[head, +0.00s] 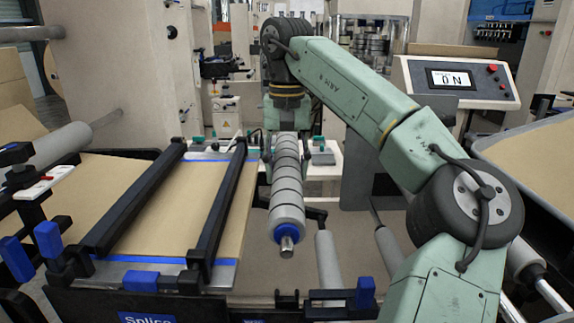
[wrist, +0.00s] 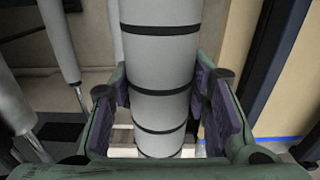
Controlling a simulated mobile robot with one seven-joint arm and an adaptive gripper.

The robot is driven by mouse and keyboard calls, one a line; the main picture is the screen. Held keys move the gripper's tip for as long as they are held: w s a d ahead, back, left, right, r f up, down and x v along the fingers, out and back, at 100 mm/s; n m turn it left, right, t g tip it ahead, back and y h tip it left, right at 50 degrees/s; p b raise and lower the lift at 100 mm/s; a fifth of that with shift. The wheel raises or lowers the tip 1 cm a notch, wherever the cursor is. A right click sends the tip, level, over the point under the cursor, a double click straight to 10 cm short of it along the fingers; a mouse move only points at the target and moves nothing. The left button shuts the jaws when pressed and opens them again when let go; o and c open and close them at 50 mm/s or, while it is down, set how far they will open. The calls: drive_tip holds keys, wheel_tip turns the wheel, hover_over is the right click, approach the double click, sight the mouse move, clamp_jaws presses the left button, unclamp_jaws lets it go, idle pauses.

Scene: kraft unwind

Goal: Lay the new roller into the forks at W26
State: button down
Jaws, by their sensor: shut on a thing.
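The new roller (head: 287,190), grey with black bands, a blue end collar and a bare steel shaft end, is held up in the middle of the head view. Its near end points towards the camera and sits lower in the picture. In the wrist view the roller (wrist: 160,60) runs between the purple-padded fingers of my gripper (wrist: 168,92), which is shut around its body. A small black bracket (head: 287,299) and a blue-topped one (head: 365,292) stand at the front edge; I cannot tell whether these are the W26 forks.
A splice table (head: 130,284) with brown web and two black bars (head: 218,215) stands close left of the roller. Another grey roller (head: 328,258) lies lower, just right of it. A control panel (head: 455,80) stands at the back right.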

drive_tip(key=shift+s+f+b, duration=0.15)
drive_tip(key=shift+f+b, duration=0.95)
drive_tip(key=shift+f, duration=1.5)
drive_tip(key=shift+f, duration=0.1)
drive_tip(key=shift+f, duration=0.3)
drive_tip(key=shift+f+b, duration=0.3)
drive_tip(key=shift+f, duration=1.15)
drive_tip(key=shift+f, duration=0.25)
drive_tip(key=c, duration=0.8)
unclamp_jaws()
